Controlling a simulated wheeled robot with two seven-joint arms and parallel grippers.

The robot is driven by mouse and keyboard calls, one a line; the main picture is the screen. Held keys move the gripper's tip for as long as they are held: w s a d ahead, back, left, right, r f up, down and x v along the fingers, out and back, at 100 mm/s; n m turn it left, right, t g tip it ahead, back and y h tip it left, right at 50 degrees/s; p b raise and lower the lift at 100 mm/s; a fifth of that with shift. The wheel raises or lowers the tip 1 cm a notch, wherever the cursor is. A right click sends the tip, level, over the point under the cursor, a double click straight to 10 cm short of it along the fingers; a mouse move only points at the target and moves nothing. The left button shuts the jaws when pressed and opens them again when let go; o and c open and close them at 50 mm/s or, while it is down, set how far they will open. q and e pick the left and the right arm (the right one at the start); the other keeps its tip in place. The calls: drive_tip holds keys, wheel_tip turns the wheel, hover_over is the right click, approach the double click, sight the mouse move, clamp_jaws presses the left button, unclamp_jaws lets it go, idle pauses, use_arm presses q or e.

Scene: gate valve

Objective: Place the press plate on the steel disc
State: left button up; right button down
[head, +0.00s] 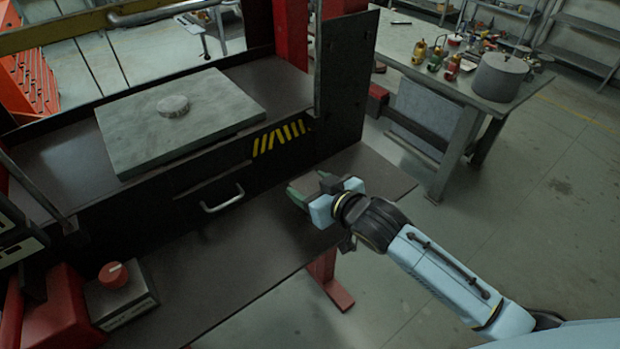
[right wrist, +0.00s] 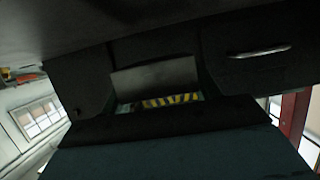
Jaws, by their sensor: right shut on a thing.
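The steel disc (head: 173,106) is a small, round, light-grey piece. It lies flat near the middle of the square grey-green base plate (head: 215,97) on the press bed. My right gripper (head: 309,191) is in front of the press, to the right of the drawer handle and apart from the disc. It is shut on a grey flat piece, seen in the right wrist view (right wrist: 155,78) between the fingers, which I take to be the press plate. In the head view my fingers mostly hide it. My left gripper is not in view.
The black press frame has a right upright (head: 345,65) between my right gripper and the back bench. A drawer handle (head: 222,198) sticks out in front. A control box with a red knob (head: 112,273) stands at front left. The bed above the base plate is clear.

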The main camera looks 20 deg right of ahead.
drive_tip(key=shift+f, duration=2)
drive_tip(key=shift+f, duration=0.1)
drive_tip(key=c, duration=0.8)
unclamp_jaws()
drive_tip(key=shift+f, duration=0.3)
drive_tip(key=o, duration=0.4)
drive_tip(key=shift+o, duration=0.2)
drive_tip(key=shift+r, duration=0.1)
